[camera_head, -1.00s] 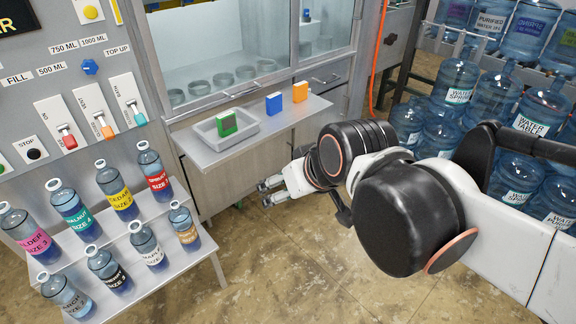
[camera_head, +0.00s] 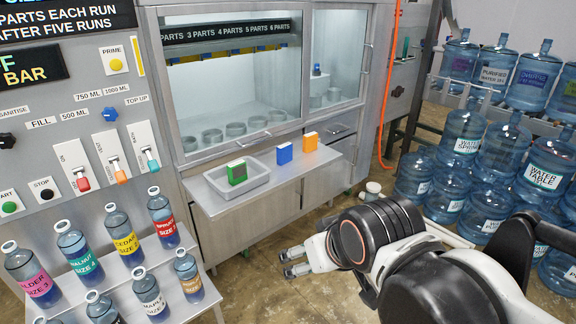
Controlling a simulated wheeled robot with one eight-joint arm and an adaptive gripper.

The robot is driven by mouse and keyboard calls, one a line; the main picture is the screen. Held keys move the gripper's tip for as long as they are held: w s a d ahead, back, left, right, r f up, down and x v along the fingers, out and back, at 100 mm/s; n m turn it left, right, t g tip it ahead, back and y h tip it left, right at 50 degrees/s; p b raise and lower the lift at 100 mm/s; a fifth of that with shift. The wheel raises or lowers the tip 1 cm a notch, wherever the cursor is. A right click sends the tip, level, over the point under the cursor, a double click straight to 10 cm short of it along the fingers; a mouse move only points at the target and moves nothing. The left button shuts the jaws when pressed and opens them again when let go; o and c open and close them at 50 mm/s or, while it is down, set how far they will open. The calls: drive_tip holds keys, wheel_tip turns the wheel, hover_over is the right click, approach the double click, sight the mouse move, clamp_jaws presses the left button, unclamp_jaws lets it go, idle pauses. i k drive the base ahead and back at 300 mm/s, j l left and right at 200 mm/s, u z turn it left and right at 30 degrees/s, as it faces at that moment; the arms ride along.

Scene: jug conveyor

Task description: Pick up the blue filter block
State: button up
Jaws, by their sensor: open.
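The blue filter block (camera_head: 284,154) stands upright on the grey metal shelf (camera_head: 262,196) below the glass cabinet, between a green block and an orange block. The green block (camera_head: 237,172) stands in a shallow grey tray (camera_head: 214,184) at the shelf's left. The orange block (camera_head: 310,142) stands to the right of the blue one, with a small gap. My gripper (camera_head: 286,264) is open and empty. It is in front of the shelf and lower in the picture, over the floor, with its fingers pointing left, apart from all the blocks.
A sloped rack (camera_head: 196,312) of labelled bottles and a control panel with levers (camera_head: 111,160) stand at the left. Large blue water jugs (camera_head: 465,135) fill racks and floor at the right. A glass-fronted cabinet (camera_head: 232,80) rises behind the shelf.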

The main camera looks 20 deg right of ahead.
sight(283, 152)
drive_tip(key=i+j+z, duration=0.6)
drive_tip(key=i, duration=0.2)
drive_tip(key=l, duration=0.05)
